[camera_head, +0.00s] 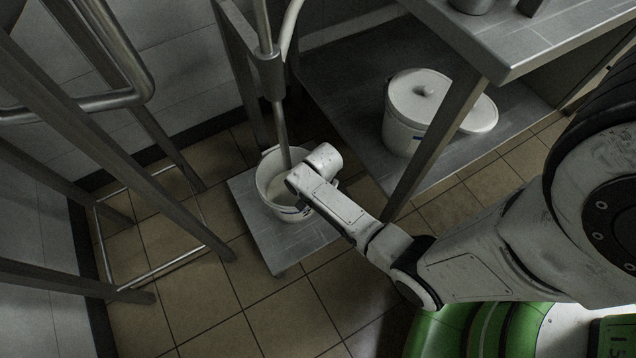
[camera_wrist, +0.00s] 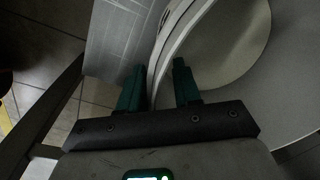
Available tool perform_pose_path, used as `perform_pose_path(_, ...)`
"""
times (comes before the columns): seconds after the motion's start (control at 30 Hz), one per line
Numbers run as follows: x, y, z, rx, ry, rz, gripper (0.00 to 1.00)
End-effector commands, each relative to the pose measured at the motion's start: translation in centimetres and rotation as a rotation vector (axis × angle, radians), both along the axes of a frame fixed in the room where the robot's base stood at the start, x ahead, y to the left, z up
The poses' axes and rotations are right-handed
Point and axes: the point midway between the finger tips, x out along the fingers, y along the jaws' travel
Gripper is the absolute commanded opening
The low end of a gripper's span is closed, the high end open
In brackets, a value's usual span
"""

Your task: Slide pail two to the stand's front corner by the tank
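A white open pail (camera_head: 268,185) with pale contents stands on a low grey stand (camera_head: 262,235) in the head view. A dark mark shows low on its side, but I cannot read a number. My arm reaches over the pail's right side and hides part of its rim. In the wrist view my gripper (camera_wrist: 158,72) has its two teal fingers apart, one on each side of the pail's wall (camera_wrist: 176,38). A gap shows between the wall and the right finger. The stand (camera_wrist: 115,45) shows outside the pail. I cannot make out the tank's body; metal legs stand at left.
A metal pipe (camera_head: 281,125) comes down into the pail's opening. A lidded white pail (camera_head: 400,128) stands on the low shelf (camera_head: 345,65) under a steel table (camera_head: 545,30), whose leg (camera_head: 432,140) is close to my arm. Tiled floor (camera_head: 200,290) in front of the stand is clear.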

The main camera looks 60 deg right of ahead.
Motion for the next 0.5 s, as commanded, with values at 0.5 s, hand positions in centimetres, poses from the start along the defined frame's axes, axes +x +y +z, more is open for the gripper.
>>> perform_pose_path(0.5,0.06,-0.01,-0.86,0.000,0.000,0.000,0.27)
